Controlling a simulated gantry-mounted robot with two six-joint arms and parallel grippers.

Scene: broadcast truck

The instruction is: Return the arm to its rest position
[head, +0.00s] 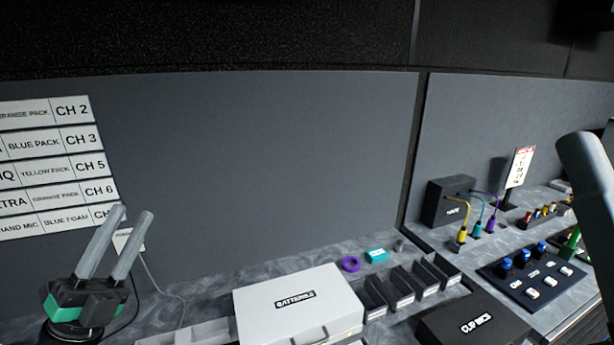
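My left gripper (132,212) stands at the lower left of the head view, its two grey fingers pointing up and slightly right. The fingers are apart with nothing between them, so it is open and empty. It is in front of the grey wall panel, left of the white BATTERIES case (298,305). A thick grey rounded piece (588,170) comes in at the right edge; it looks like part of my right gripper or arm. Its other parts are out of frame, so its opening cannot be judged.
The grey counter holds a purple ring (350,264), a teal block (376,256), dark open bins (402,283) and a black CLIP MICS case (474,322). At right are a black box (448,202) with coloured cables and a button panel (531,277). Channel labels (60,172) hang at left.

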